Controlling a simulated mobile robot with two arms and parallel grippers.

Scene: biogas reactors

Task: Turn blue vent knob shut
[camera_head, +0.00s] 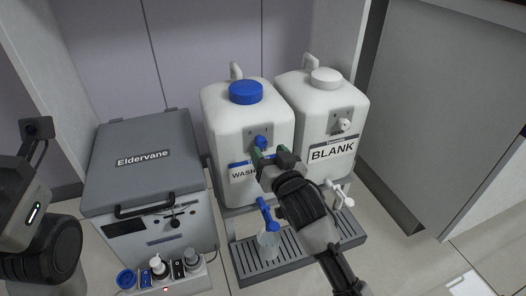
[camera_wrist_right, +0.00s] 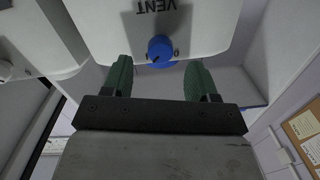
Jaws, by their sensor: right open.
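The blue vent knob (camera_head: 261,142) is on the upper front of the white WASH tank (camera_head: 222,112), which has a blue cap. In the right wrist view the knob (camera_wrist_right: 160,48) sits under an upside-down VENT label, with small marks beside it. My right gripper (camera_head: 271,155) is open in front of the knob. In the wrist view its green fingers (camera_wrist_right: 160,66) stand to either side of the knob, with gaps, and hold nothing. I cannot tell the exact depth between the fingertips and the knob. Part of my left arm shows at the left edge; its gripper is out of view.
A white BLANK tank (camera_head: 318,105) with a white vent knob (camera_head: 344,125) stands close on the right. A grey Eldervane box (camera_head: 145,187) stands left.

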